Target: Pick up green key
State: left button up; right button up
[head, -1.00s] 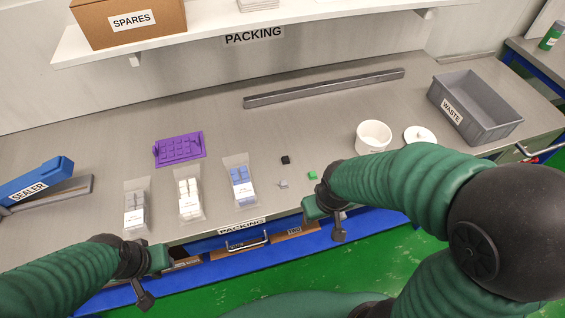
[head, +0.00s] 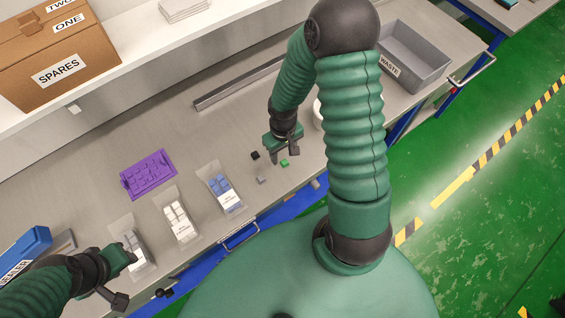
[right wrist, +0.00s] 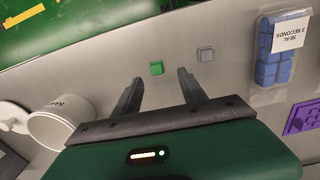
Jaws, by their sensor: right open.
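The green key (head: 284,163) is a small green block lying on the grey bench near its front edge. It also shows in the right wrist view (right wrist: 157,68), just beyond the fingertips and between their lines. My right gripper (head: 285,153) is above the bench close to the green key, with its fingers apart and nothing between them. The open fingers also show in the right wrist view (right wrist: 158,82). My left gripper (head: 128,280) is at the lower left by the bench's front edge; its jaw opening is not clear.
A black key (head: 255,155) and a grey key (head: 261,180) lie close by. Bags of blue (head: 222,187), white (head: 178,218) and grey keys (head: 131,246) lie to the left, with a purple tray (head: 149,174) behind. A white tub (right wrist: 60,124) and grey waste bin (head: 413,57) are to the right.

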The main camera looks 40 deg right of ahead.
aim_at(285, 161)
jog(key=f, duration=0.3)
jog(key=d+f, duration=0.1)
jog(key=f, duration=0.1)
jog(key=shift+s+f, duration=0.1)
jog(key=shift+d+f, duration=0.2)
jog(key=shift+f, duration=0.1)
jog(key=shift+a, duration=0.3)
jog(key=shift+c, duration=0.9)
jog(key=shift+w+a+r, duration=0.1)
jog(key=shift+w+a, duration=0.1)
jog(key=c, duration=0.5)
jog(key=shift+s, duration=0.1)
grip_shut()
jog(key=shift+d, duration=0.3)
